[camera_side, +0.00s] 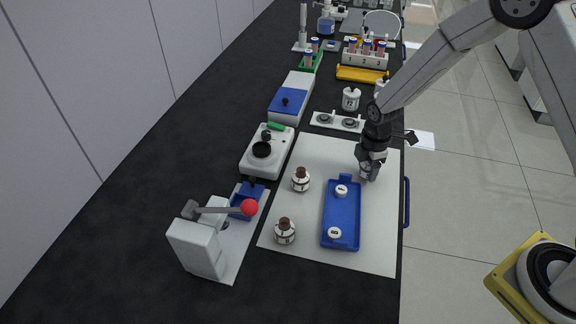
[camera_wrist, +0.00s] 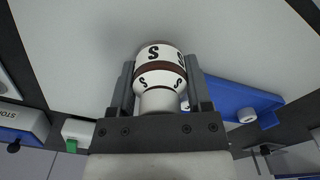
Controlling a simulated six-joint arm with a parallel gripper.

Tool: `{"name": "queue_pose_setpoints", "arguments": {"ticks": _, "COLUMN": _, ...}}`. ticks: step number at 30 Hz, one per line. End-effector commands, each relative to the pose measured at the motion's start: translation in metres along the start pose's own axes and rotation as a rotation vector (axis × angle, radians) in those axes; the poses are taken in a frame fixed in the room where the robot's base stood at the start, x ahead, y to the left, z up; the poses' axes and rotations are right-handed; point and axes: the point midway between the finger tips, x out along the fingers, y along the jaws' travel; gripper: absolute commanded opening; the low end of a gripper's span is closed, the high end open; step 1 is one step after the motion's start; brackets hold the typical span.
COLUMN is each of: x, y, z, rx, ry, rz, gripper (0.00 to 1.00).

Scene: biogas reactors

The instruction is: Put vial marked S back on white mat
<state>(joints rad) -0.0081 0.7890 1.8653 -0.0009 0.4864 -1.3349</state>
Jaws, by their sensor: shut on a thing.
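The vial marked S (camera_wrist: 158,72) is white with a dark brown band and sits between the two fingers of my gripper (camera_wrist: 158,88) in the wrist view. In the side view my gripper (camera_side: 370,162) points down over the upper right part of the white mat (camera_side: 318,158). The vial (camera_side: 366,174) shows partly below the fingers there, looking upright. My gripper is shut on it. I cannot tell whether its base touches the mat.
A blue tray (camera_side: 341,215) holding two white-capped items lies on the mat, just below my gripper in the picture. Two brown-necked bottles, one upper (camera_side: 300,180) and one lower (camera_side: 285,232), stand left of it. A white hotplate-like device (camera_side: 255,160) stands at the mat's left.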

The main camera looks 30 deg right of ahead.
Motion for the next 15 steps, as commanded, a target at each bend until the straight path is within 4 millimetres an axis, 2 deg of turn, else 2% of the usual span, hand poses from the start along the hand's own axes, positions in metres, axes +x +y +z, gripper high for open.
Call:
{"name": "queue_pose_setpoints", "arguments": {"ticks": 5, "x": -0.020, "y": -0.002, "z": 0.000, "rx": 0.000, "ry": 0.001, "rz": 0.001, "gripper": 0.00}}
{"name": "queue_pose_setpoints", "arguments": {"ticks": 15, "x": -0.057, "y": -0.032, "z": 0.008, "rx": 0.000, "ry": 0.001, "rz": 0.002, "gripper": 0.00}}
